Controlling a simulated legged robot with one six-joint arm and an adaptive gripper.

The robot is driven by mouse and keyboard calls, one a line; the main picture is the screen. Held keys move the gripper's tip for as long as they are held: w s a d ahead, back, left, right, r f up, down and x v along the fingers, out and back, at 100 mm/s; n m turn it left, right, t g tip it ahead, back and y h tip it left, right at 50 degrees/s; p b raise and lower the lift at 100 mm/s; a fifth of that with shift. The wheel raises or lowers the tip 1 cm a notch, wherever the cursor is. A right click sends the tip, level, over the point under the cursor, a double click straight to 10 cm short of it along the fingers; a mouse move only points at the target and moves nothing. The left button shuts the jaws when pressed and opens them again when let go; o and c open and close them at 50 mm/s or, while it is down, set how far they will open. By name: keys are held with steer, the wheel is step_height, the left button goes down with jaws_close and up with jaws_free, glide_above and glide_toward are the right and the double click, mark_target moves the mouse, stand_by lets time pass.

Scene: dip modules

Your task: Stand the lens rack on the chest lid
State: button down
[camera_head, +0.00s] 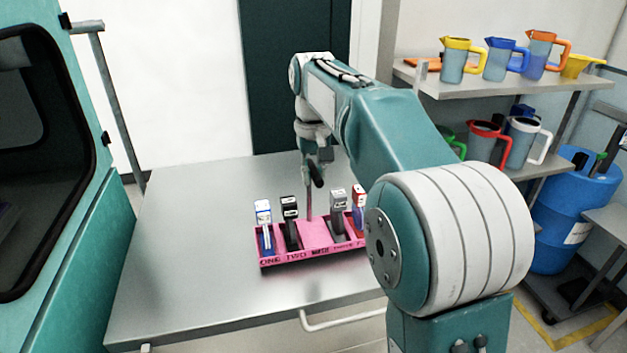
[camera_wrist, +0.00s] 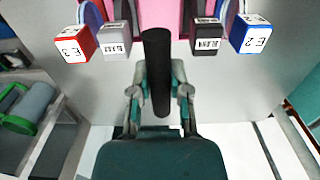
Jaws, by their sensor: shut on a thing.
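The lens rack (camera_head: 315,234) is a bright pink tray with labelled slots and a central post topped by a black handle (camera_head: 316,173). It holds a blue-and-white module (camera_head: 265,226), a black one (camera_head: 290,222), a grey one (camera_head: 338,213) and a red-and-blue one (camera_head: 359,206). My gripper (camera_wrist: 157,90) is shut on the black handle, above the rack. The rack looks upright over the steel tabletop (camera_head: 190,230). I cannot tell whether it touches the top or hangs just above. No chest lid is clearly identifiable.
A teal cabinet (camera_head: 75,210) with a dark window stands at the left. Shelves (camera_head: 480,83) with coloured jugs stand at the right, beside a blue barrel (camera_head: 570,215). The tabletop left and in front of the rack is clear. A white handle (camera_head: 340,320) runs along the front edge.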

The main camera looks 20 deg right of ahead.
steer(key=shift+f, duration=0.85)
steer(key=c, duration=0.6)
jaws_free()
step_height(320, 180, up, 11)
steer(key=shift+r, duration=0.55)
steer(key=shift+s, duration=0.15)
